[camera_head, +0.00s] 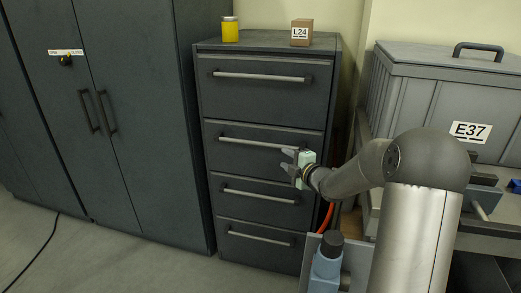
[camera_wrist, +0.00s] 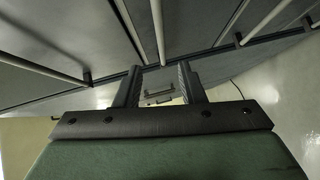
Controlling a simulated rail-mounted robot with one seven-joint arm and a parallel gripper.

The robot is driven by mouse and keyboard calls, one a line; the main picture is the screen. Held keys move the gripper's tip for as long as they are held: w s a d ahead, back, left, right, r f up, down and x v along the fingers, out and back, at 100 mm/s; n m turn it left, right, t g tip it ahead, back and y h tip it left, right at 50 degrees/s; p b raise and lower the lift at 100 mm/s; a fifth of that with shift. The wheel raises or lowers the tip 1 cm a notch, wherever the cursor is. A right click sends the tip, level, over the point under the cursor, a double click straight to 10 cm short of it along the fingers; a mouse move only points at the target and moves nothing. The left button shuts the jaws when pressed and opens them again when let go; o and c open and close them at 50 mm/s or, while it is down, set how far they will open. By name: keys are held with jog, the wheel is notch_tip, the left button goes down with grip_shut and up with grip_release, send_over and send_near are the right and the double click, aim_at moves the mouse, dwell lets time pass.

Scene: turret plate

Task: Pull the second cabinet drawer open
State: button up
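The dark grey drawer cabinet (camera_head: 262,90) stands mid-picture in the head view, with its drawers stacked and looking shut. The second drawer from the top (camera_head: 245,162) has a pale horizontal bar handle (camera_head: 250,142). My gripper (camera_head: 284,160) is in front of the cabinet's right side, at the right end of that handle and slightly below it. In the wrist view my gripper (camera_wrist: 160,85) has its two fingers apart with nothing clearly between them. Handle bars, one of them a pale bar (camera_wrist: 157,30), show beyond the fingertips. I cannot tell whether a finger touches the handle.
A grey case marked E37 (camera_head: 430,95) is at right. Floor in front of the cabinet at left is clear except a black cable (camera_head: 38,250).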

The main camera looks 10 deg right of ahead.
aim_at(262, 145)
jog(key=p+x, duration=0.1)
jog(key=x, duration=1.6)
jog(key=shift+s+a, duration=0.1)
grip_shut()
